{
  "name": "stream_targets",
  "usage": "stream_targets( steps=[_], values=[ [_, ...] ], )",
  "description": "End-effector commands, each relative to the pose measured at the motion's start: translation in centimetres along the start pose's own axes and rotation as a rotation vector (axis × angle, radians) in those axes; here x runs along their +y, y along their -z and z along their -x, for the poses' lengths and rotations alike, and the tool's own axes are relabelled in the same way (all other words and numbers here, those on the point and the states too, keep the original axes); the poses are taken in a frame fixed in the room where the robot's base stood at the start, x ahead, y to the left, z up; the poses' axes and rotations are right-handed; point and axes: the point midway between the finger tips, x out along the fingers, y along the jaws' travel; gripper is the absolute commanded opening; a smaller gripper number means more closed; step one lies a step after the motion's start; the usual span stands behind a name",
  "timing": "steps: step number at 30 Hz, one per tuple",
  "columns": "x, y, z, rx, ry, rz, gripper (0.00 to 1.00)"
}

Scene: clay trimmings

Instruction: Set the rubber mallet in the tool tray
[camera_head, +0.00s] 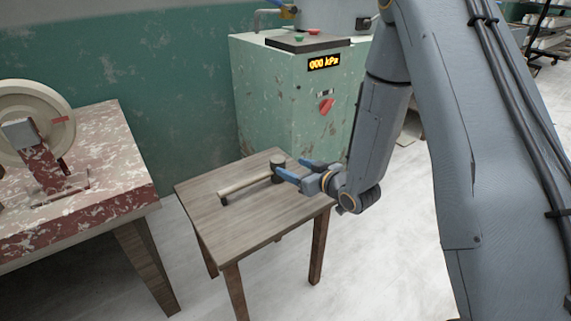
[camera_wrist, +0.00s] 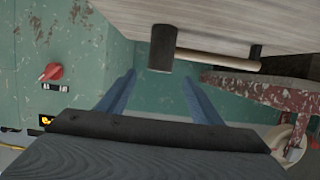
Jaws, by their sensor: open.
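The rubber mallet (camera_head: 246,184) lies on a small wooden table (camera_head: 215,230), with a dark head at the right and a pale handle reaching left to a dark end. In the wrist view its dark head (camera_wrist: 162,48) shows beyond and above the fingertips, with the handle running right. My gripper (camera_head: 299,168) is open, with blue fingers just right of the mallet head. The open fingers also show in the wrist view (camera_wrist: 158,82), with nothing held between them. In the head view I cannot tell if a finger touches the head. I see no tool tray in either view.
A green machine (camera_head: 262,95) with a display and red knob stands behind the table. A red, paint-chipped bench (camera_head: 115,165) with a wheel device (camera_head: 35,125) stands at the left. The table's front and left top are bare.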

Motion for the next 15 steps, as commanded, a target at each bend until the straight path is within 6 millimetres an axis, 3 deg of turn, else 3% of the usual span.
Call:
stream_targets(
  steps=[3,9,15],
  values=[
    [0.1,0.0,1.6,0.000,-0.002,-0.001,0.60],
    [0.1,0.2,2.7,-0.019,-0.009,0.006,0.60],
    [1.1,1.6,3.9,-0.199,-0.089,0.035,0.60]
  ],
)
